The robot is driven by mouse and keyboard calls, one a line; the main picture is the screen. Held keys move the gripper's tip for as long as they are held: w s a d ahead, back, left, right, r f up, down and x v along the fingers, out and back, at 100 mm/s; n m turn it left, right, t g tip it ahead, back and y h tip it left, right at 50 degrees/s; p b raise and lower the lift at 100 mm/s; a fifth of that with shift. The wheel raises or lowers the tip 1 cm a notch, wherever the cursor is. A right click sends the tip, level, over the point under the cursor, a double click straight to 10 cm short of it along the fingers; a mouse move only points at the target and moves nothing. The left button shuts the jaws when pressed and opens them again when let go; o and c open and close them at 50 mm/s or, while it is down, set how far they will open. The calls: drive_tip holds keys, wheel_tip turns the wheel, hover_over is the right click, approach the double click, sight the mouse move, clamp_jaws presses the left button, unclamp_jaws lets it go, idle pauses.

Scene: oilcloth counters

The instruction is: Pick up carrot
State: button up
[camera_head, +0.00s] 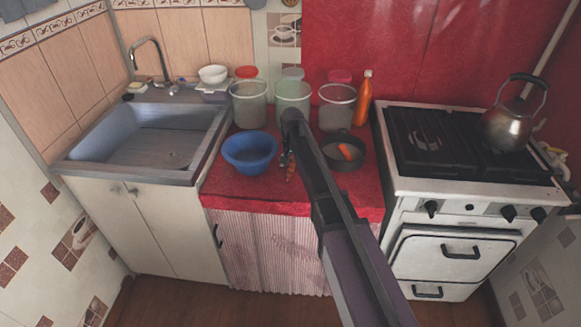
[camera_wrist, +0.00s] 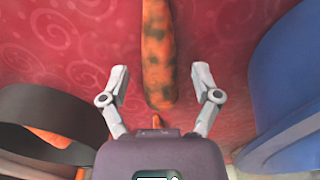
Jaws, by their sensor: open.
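A carrot (camera_wrist: 157,50), orange with dark blotches, lies on the red countertop. In the wrist view it runs from the top edge down between my fingertips, with its rounded end just above my gripper's body. My gripper (camera_wrist: 160,78) is open, one finger on each side of the carrot, with gaps on both sides. In the head view my gripper (camera_head: 287,160) is small and partly hidden by my arm, and only a bit of the carrot (camera_head: 290,174) shows. I cannot tell the gripper's exact height above the counter.
A blue bowl (camera_head: 250,153) stands left of the carrot. A dark pan (camera_head: 345,162) with an orange piece (camera_head: 348,151) inside stands to its right. Jars (camera_head: 248,110) and an orange bottle (camera_head: 364,100) line the back. A sink (camera_head: 150,145) and stove (camera_head: 452,185) flank the counter.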

sight(292, 163)
clamp_jaws()
drive_tip(key=shift+r, duration=0.15)
idle(0.4)
wheel_tip(292, 163, up, 3)
drive_tip(key=p, duration=0.3)
drive_tip(key=s+d, duration=0.2)
drive_tip(key=s, duration=0.2)
drive_tip(key=s+d+r+p, duration=0.1)
drive_tip(key=s+d, duration=0.1)
drive_tip(key=s, duration=0.3)
drive_tip(key=s+d+p, duration=0.1)
drive_tip(key=s+d, duration=0.2)
drive_tip(key=s, duration=0.2)
drive_tip(key=shift+s+d+r, duration=0.1)
drive_tip(key=shift+s+r, duration=0.05)
drive_tip(key=shift+r, duration=0.2)
drive_tip(key=shift+r, duration=0.1)
wheel_tip(292, 163, up, 6)
drive_tip(key=p, duration=0.6)
drive_tip(key=shift+r+p, duration=0.15)
drive_tip(key=shift+p, duration=0.15)
drive_tip(key=shift+s, duration=0.1)
